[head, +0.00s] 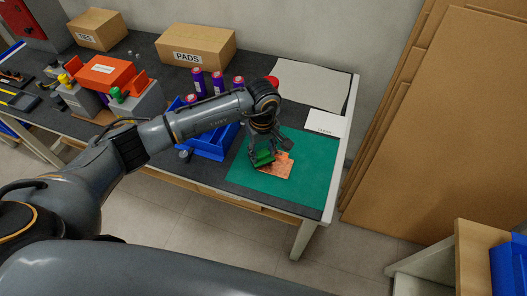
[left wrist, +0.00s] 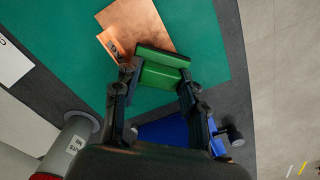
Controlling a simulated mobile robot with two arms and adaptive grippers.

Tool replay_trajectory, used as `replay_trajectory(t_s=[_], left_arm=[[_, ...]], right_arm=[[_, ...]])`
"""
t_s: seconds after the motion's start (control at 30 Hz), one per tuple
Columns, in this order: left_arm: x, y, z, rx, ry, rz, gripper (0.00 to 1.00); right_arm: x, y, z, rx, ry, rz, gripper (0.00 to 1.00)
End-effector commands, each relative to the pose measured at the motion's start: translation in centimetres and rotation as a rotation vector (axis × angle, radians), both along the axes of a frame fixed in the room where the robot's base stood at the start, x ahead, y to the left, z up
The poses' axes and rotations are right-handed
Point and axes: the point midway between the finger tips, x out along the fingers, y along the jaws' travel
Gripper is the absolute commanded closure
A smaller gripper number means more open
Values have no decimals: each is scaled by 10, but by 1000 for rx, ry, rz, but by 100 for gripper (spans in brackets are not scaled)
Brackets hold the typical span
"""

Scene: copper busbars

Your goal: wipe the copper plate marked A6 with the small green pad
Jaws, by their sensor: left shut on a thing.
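The copper plate (head: 279,170) lies on the green mat (head: 312,168) near the right end of the bench. It also shows in the left wrist view (left wrist: 142,22), where I cannot read its marking for certain. My left gripper (head: 262,152) is shut on the small green pad (head: 263,159), which is held at the plate's left edge in the head view. In the left wrist view the pad (left wrist: 160,70) sits between the fingertips and overlaps the plate's near edge. I cannot tell whether it touches the plate. My right gripper is not in view.
A white card (head: 325,123) and a grey sheet (head: 312,85) lie behind the mat. Cardboard boxes (head: 196,45) stand at the back.

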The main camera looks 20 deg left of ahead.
Motion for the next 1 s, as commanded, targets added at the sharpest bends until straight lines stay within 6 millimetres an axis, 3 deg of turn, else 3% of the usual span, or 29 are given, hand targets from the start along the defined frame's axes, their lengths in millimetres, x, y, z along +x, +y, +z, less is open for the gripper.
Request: replay_trajectory(t_s=[0.67, 1.0], left_arm=[[1, 0, 59, -2, -3, 0, 100], [1, -1, 61, -2, -3, 0, 100]], right_arm=[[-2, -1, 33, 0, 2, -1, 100], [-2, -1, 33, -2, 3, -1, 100]])
